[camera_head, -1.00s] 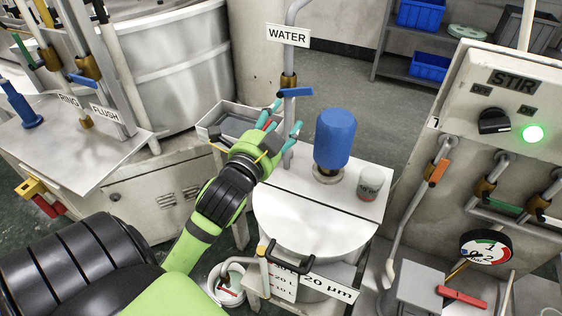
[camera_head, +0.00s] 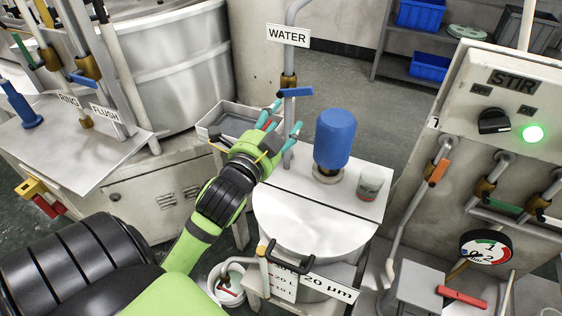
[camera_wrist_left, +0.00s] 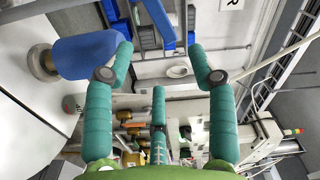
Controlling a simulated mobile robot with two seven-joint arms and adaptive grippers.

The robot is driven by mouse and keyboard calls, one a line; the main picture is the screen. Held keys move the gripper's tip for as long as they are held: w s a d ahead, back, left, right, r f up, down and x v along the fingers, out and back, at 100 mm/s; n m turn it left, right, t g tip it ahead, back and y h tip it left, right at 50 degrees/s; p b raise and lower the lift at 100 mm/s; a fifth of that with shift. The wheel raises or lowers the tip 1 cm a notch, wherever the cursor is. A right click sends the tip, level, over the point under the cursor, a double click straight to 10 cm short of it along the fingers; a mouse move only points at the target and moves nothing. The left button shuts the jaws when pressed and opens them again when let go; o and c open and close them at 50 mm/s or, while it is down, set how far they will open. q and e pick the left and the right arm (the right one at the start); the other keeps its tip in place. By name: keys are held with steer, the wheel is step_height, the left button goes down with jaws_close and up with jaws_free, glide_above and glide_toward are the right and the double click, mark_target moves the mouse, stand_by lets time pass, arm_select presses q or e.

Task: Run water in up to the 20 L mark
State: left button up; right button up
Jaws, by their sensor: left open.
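A vertical pipe with a WATER sign (camera_head: 288,35) carries a valve with a blue handle (camera_head: 296,92), set crosswise to the pipe. The white tank (camera_head: 310,226) below has a lid, and a level scale with litre marks (camera_head: 283,282) on its front is partly covered. I cannot read a water level there. My left gripper (camera_head: 284,122) is open and empty, just below the blue handle and beside the pipe. In the left wrist view the open fingers (camera_wrist_left: 165,62) point toward the pipe and a blue handle (camera_wrist_left: 160,20). My right gripper is not in view.
A blue motor (camera_head: 335,138) and a small cup (camera_head: 370,183) stand on the tank top, right of my left gripper. The STIR panel (camera_head: 500,100) with a green lamp stands at right.

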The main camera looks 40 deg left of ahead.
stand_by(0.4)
arm_select(q)
steer(key=c, duration=0.8)
steer(key=shift+n, duration=0.4)
jaws_close()
step_height(320, 180, up, 7)
steer(key=n+t+y+b, duration=0.3)
steer(key=n+b, duration=0.2)
steer(key=n, duration=1.4)
glide_above(296, 92)
steer(key=s+a, duration=0.1)
steer(key=s, duration=0.1)
steer(key=shift+d+f, duration=0.2)
steer(key=shift+f, duration=0.5)
steer(key=shift+d+f, duration=0.25)
steer(key=shift+f, duration=0.45)
steer(key=shift+d+f, duration=0.2)
steer(key=shift+f, duration=0.5)
